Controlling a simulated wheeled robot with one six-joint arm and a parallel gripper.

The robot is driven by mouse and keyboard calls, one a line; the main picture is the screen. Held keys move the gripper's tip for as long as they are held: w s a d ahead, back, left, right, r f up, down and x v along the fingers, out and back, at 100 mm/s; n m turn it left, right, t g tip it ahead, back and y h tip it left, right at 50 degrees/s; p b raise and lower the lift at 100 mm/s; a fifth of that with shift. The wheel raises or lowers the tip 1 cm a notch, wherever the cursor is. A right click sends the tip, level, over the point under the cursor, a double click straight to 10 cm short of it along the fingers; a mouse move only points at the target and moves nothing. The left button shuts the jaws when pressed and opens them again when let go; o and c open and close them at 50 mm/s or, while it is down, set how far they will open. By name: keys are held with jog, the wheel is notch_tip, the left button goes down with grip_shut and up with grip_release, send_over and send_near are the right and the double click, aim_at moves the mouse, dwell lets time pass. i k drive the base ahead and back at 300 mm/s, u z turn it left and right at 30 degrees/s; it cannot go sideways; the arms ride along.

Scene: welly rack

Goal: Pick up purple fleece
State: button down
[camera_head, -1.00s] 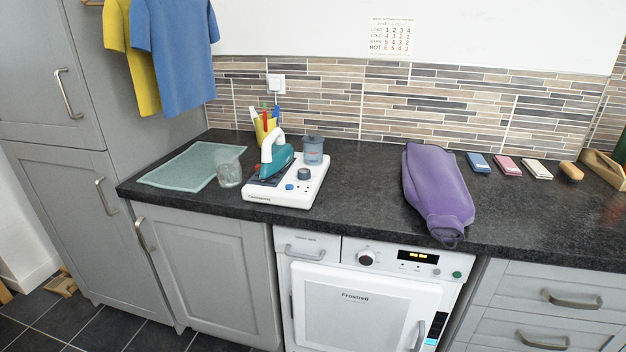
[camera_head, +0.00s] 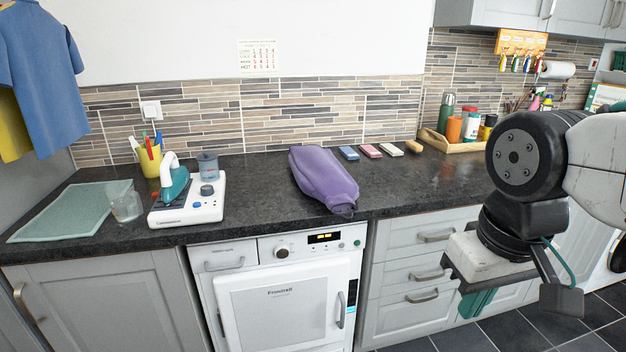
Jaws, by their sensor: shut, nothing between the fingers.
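The purple fleece (camera_head: 325,180) lies on the dark worktop, above the white appliance. It looks plump, like a cover, with a narrow dark neck end that reaches the worktop's front edge. My gripper (camera_head: 512,280) is at the right of the view, in front of the drawers and below worktop height. It is shut and empty, well to the right of the fleece and apart from it. My arm hides part of the right-hand units.
An iron (camera_head: 175,180) on a white base, a glass (camera_head: 124,203) and a green mat (camera_head: 75,212) stand left of the fleece. Several small brushes or blocks (camera_head: 371,151) lie behind it to the right. A wooden tray (camera_head: 436,142) holds bottles. Worktop right of the fleece is clear.

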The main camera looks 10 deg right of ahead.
aim_at(318, 173)
jog(key=u, duration=2.35)
jog(key=i, duration=0.8)
jog(key=z, duration=2.8)
jog(key=i, duration=0.5)
jog(key=z, duration=0.1)
